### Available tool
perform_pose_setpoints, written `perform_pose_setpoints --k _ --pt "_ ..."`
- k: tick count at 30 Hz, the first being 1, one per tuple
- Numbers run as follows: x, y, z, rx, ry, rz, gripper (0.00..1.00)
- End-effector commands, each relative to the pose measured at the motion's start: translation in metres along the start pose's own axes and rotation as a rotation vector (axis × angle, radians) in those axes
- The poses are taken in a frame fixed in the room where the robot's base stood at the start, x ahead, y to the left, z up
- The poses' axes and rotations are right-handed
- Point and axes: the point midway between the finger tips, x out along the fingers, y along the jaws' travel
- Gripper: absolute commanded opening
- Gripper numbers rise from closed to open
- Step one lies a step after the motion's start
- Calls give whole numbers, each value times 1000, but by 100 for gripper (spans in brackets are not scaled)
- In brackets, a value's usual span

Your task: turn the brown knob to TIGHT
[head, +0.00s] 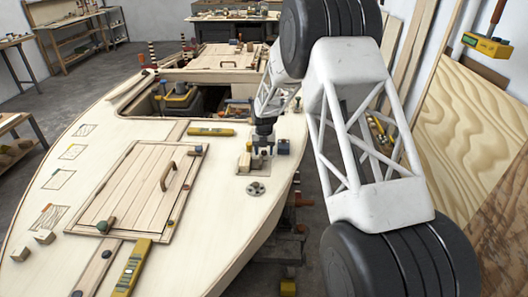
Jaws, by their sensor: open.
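A small dark brownish knob (198,149) sits at the far right corner of the pale plank hatch on the deck; it looks like the brown knob, but I cannot read any TIGHT mark or tell its setting. My gripper (262,153) hangs over the right side of the deck, to the right of this knob and apart from it. It is open, and I see nothing held in it. A pale wooden block (244,162) is beside and partly below the gripper; I cannot tell whether they touch.
Yellow levels (211,132) (131,268) lie on the deck. A round metal plate (256,188) is in front of the gripper. An open cockpit (185,102) lies beyond. Wooden blocks (45,237) sit near left.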

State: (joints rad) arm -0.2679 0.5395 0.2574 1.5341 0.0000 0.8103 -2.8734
Motion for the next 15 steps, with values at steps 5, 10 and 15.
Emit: perform_pose_setpoints --k 5,10,15 --pt "4 0 0 0 0 0 53" --pt "4 0 0 0 0 0 53" --pt "4 0 0 0 0 0 34"
